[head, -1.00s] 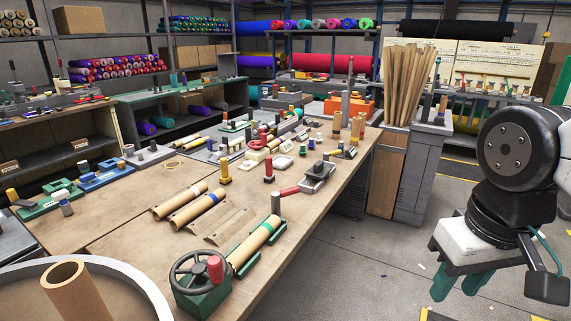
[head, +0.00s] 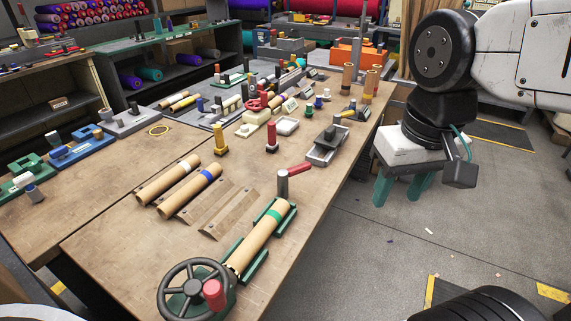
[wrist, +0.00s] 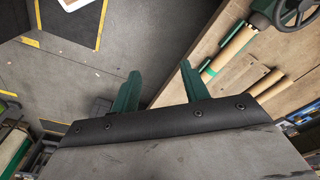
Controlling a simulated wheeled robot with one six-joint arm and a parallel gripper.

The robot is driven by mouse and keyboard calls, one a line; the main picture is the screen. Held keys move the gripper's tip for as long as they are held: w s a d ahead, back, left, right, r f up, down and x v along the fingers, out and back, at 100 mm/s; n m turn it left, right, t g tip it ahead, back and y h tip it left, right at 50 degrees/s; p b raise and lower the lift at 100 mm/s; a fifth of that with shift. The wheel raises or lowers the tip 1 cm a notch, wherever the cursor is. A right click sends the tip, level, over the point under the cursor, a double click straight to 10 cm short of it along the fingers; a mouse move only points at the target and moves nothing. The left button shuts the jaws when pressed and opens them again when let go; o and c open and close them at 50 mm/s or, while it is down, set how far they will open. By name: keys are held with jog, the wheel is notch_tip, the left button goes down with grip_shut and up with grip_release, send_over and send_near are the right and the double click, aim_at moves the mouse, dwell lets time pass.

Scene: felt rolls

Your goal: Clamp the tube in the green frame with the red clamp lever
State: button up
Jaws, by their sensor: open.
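A cardboard tube (head: 260,236) with a green band lies in the green frame (head: 233,250) near the table's front edge. It also shows in the wrist view (wrist: 233,46). A dark handwheel (head: 166,290) with a red knob (head: 213,292) stands at the frame's near end. My gripper (head: 401,190) is open and empty, with green fingers pointing down, beyond the table's right edge. In the wrist view the fingers (wrist: 160,72) are apart with nothing between them.
Two tubes (head: 168,180), one blue-banded (head: 190,190), lie left of empty brown cradles (head: 215,208). A red post (head: 271,140), a yellow post (head: 220,140) and a grey tray (head: 328,146) stand behind the lever.

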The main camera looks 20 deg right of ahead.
jog(key=w+m, duration=0.4)
jog(key=w, duration=0.7)
jog(key=m+g, duration=0.1)
jog(key=m, duration=0.9)
send_over(301, 165)
notch_tip(301, 165, down, 12)
jog(key=shift+d+f, duration=0.1)
jog(key=shift+f, duration=0.05)
notch_tip(301, 165, down, 8)
jog(key=shift+r, duration=0.15)
jog(key=shift+c, duration=0.3)
grip_shut()
